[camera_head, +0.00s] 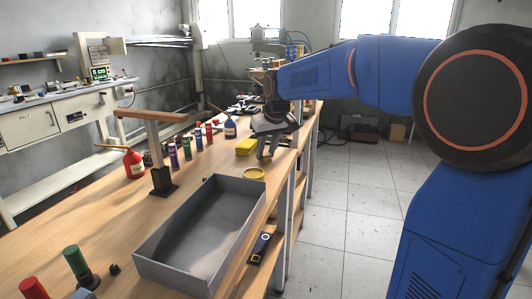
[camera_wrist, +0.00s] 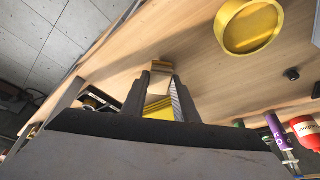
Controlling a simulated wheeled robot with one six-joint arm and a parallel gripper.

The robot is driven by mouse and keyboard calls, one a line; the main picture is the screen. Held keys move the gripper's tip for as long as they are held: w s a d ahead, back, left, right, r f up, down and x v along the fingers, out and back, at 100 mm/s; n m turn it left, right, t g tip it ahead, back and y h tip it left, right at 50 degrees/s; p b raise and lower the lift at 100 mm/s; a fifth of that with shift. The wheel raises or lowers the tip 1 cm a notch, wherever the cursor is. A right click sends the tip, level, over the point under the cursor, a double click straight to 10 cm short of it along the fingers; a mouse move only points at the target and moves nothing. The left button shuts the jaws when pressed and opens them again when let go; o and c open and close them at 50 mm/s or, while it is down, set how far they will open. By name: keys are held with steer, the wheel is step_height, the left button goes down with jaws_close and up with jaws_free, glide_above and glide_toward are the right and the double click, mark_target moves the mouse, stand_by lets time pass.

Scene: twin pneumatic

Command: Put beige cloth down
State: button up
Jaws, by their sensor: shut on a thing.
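I cannot tell whether the cloth touches the table top. The cloth is not clear in the head view, where the fingers hide it.
The yellow round dish (camera_head: 254,174) stands close to my gripper. A grey open tray (camera_head: 203,232) fills the table's front right. Several bottles and cans, including a red bottle (camera_head: 134,163), stand to the left. Bare wood lies between.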

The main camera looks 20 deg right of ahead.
steer(key=shift+f, duration=0.2)
steer(key=o, duration=0.9)
steer(key=v, duration=1.2)
steer(key=shift+r, duration=0.15)
steer(key=s+d+f, duration=0.2)
steer(key=s+f, duration=0.5)
steer(key=s, duration=0.4)
steer(key=s+d+f+m, duration=0.1)
steer(key=s+d+f, duration=0.1)
steer(key=s+f, duration=0.5)
steer(key=s+d+f+m, duration=0.1)
steer(key=s+f, duration=0.6)
steer(key=s, duration=0.9)
steer(key=shift+s+d+f+h, duration=0.25)
steer(key=shift+d+h, duration=0.15)
steer(key=shift+d, duration=0.1)
steer(key=shift+r, duration=0.1)
